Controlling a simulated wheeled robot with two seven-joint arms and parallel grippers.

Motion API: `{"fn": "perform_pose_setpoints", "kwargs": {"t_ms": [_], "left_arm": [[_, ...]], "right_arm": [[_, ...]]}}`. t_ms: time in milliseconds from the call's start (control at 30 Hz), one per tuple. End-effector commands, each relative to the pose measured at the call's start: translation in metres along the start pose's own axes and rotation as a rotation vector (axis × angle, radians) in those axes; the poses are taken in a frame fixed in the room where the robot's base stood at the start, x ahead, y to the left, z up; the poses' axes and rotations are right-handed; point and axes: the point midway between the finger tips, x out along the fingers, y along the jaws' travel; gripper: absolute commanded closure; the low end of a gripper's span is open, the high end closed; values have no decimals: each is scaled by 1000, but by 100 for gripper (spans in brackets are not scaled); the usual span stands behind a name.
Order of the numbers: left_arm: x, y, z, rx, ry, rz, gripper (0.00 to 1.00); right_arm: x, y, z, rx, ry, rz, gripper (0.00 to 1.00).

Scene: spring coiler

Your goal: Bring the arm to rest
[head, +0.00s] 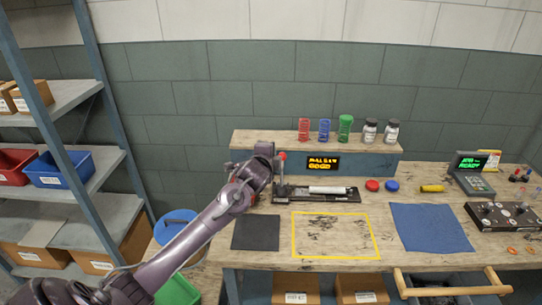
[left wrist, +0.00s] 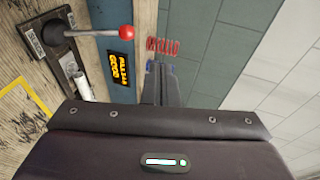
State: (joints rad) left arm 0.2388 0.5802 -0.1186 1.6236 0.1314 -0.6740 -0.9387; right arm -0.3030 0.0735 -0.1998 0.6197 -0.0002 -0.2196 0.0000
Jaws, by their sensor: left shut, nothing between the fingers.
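My left arm reaches in from the left in the head view. Its gripper (head: 266,150) is up at the left end of the coiler, close to the red lever knob (head: 283,156). In the left wrist view the gripper fingers (left wrist: 162,82) are shut and empty, and the red knob (left wrist: 126,31) stands apart from them. The spring coiler (head: 295,194) is a dark base with a pale cylinder, lying on the wooden bench. My right gripper is in neither view.
Red, blue and green coils (head: 325,130) and two jars stand on the back ledge (head: 245,140), above an amber display (head: 322,163). A dark mat (head: 256,233), yellow outline and blue mat (head: 430,228) lie in front. Shelving (head: 75,95) stands left. A wooden handle (head: 452,291) is at front right.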

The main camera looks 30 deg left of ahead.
Motion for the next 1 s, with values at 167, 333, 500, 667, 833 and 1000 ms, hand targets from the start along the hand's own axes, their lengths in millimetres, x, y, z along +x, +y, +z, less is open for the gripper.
{"fn": "perform_pose_setpoints", "kwargs": {"t_ms": [167,333,500,667,833,1000], "left_arm": [[-3,-1,0,0,0,0,100],[-2,-2,0,0,0,-1,100],[-2,-2,0,0,0,-1,100],[-4,3,-2,-8,2,9,100],[-34,55,-29,-124,19,134,100],[-114,144,-68,-380,-13,399,100]], "right_arm": [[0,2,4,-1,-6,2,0],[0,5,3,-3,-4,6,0],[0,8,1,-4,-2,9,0],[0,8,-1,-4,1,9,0],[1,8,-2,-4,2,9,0],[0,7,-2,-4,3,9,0]]}}
